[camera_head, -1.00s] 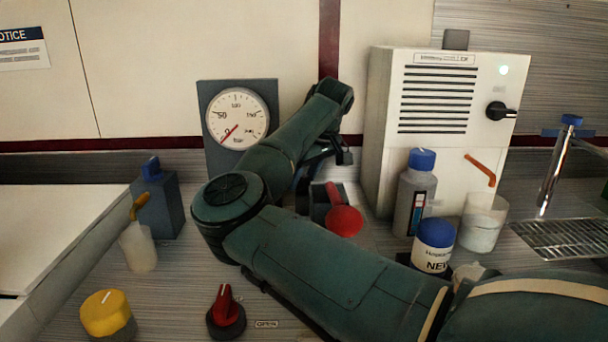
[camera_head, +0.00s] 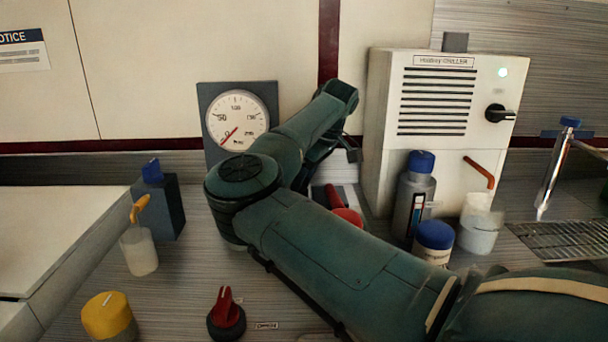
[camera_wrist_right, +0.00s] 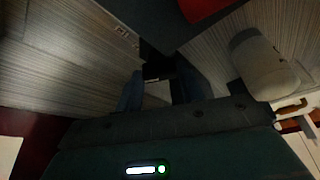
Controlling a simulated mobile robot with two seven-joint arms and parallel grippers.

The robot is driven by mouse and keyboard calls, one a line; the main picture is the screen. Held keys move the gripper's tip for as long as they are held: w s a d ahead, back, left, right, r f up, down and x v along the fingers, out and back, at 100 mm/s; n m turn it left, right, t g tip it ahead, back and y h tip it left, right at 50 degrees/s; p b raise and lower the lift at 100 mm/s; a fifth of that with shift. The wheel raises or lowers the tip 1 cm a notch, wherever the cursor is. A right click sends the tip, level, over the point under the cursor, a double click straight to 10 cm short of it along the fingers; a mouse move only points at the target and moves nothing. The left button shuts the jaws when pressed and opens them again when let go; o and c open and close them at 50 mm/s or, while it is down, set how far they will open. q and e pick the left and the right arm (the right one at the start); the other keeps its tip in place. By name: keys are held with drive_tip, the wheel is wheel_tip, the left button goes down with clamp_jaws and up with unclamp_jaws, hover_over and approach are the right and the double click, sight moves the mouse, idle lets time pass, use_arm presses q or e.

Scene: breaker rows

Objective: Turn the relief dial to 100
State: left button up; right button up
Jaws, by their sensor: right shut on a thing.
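The round white gauge (camera_head: 237,121) stands at the back on a dark grey panel, with its red needle near 0. My right arm crosses the middle of the head view, and its hand is mostly hidden behind the forearm. In the right wrist view, my right gripper (camera_wrist_right: 158,80) has its two blue-grey fingers on either side of a small dark part (camera_wrist_right: 158,70), which it grips. I cannot tell for sure that this part is the relief dial; its markings are not visible. My left gripper is not in view.
A red knob (camera_head: 226,316) and a yellow knob (camera_head: 107,317) stand at the front. A red round part (camera_head: 348,216) is partly behind my arm. A white chiller box (camera_head: 440,130), bottles and a cup stand to the right; a blue-capped grey block (camera_head: 160,208) is left.

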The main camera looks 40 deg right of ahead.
drive_tip(key=shift+d+r+n+y+p, duration=0.15)
drive_tip(key=shift+n+y+p, duration=0.15)
drive_tip(key=shift+n, duration=1)
drive_tip(key=n+g+y+p, duration=0.1)
drive_tip(key=n, duration=0.1)
drive_tip(key=shift+w+n, duration=0.1)
drive_tip(key=shift+n, duration=0.2)
drive_tip(key=shift+n+p, duration=0.35)
drive_tip(key=shift+n, duration=0.05)
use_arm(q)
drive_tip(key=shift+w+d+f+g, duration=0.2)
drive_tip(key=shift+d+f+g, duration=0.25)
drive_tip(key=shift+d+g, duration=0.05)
use_arm(e)
drive_tip(key=o, duration=1)
